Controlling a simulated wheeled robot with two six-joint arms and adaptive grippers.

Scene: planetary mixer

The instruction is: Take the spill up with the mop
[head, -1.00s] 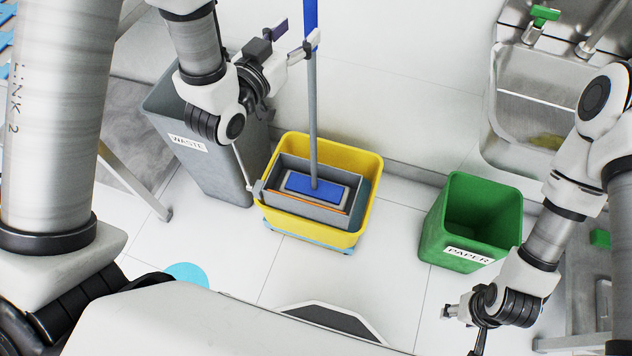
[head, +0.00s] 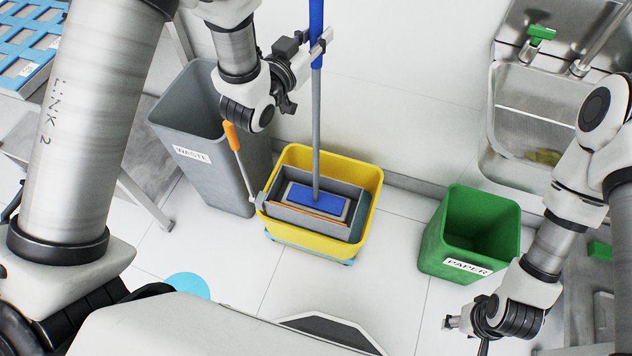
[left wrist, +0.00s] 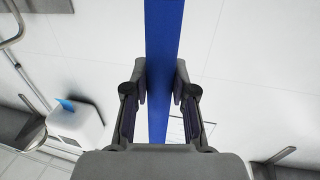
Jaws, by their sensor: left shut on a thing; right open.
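The mop has a blue upper handle (head: 317,18), a grey lower pole and a blue head (head: 315,197). It stands upright with its head in the grey wringer (head: 345,230) of the yellow bucket (head: 370,200). My left gripper (head: 319,48) is shut on the blue handle, which also runs between the fingers in the left wrist view (left wrist: 160,75). A flat light-blue round patch (head: 188,284), which looks like the spill, lies on the floor at lower left, beside my base. My right gripper (head: 465,335) is open and empty at lower right.
A grey waste bin (head: 215,175) stands left of the bucket, a green paper bin (head: 445,240) to its right. The wringer lever with an orange grip (head: 231,136) rises between bin and bucket. A steel sink (head: 535,120) is at right. White floor in front is clear.

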